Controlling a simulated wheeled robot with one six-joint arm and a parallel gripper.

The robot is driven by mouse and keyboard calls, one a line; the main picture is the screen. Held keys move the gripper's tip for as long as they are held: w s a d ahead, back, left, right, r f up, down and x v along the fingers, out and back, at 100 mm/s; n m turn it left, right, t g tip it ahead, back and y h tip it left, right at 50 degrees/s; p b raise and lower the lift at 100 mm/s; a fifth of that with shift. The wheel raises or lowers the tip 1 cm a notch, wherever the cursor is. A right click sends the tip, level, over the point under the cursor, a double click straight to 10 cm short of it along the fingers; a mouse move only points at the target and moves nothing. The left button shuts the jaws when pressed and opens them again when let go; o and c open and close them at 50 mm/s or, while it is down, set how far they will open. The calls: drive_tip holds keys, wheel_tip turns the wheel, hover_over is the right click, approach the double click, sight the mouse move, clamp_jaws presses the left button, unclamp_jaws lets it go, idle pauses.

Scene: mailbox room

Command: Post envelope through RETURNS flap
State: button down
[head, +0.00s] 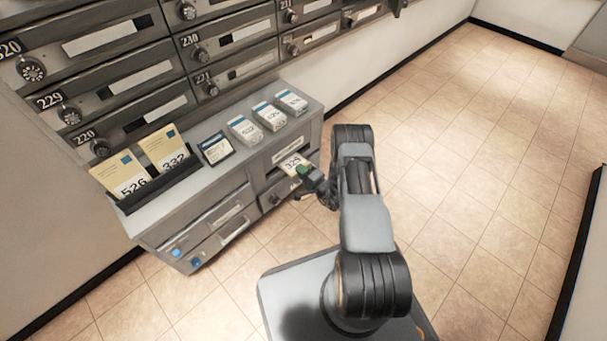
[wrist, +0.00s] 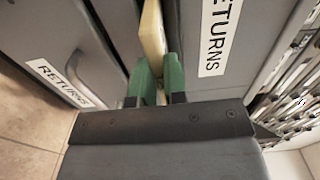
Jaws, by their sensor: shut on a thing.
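My gripper (head: 303,171) is shut on a cream envelope (head: 292,162) marked with a number like 325, in front of the grey cabinet. In the wrist view, the green fingertips (wrist: 159,82) pinch the envelope (wrist: 152,32) edge-on. It points at the dark gap between the upper RETURNS panel (wrist: 213,38) and the lower RETURNS door (wrist: 60,83). The envelope's far end is out of sight, so I cannot tell how deep it sits in the gap. The upper panel's label (head: 287,149) is too small to read in the head view.
On the cabinet top (head: 222,178) a black rack (head: 157,182) holds envelopes 526 and 332. A dark card (head: 216,148) and several white-and-blue boxes (head: 270,116) stand beside it. Numbered mailboxes (head: 110,75) rise behind. The tiled floor (head: 480,170) at right is clear.

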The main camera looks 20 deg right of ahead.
sight(290, 161)
drive_tip(key=shift+b+x, duration=1.6)
drive_tip(key=shift+x, duration=1.6)
drive_tip(key=c, duration=1.1)
unclamp_jaws()
drive_tip(key=shift+c, duration=0.2)
drive_tip(key=shift+s, duration=0.1)
drive_tip(key=shift+o, duration=0.2)
drive_tip(key=shift+p+v, duration=0.6)
drive_tip(key=shift+v, duration=1.3)
drive_tip(key=shift+p+v, duration=0.5)
drive_tip(key=shift+v, duration=2.05)
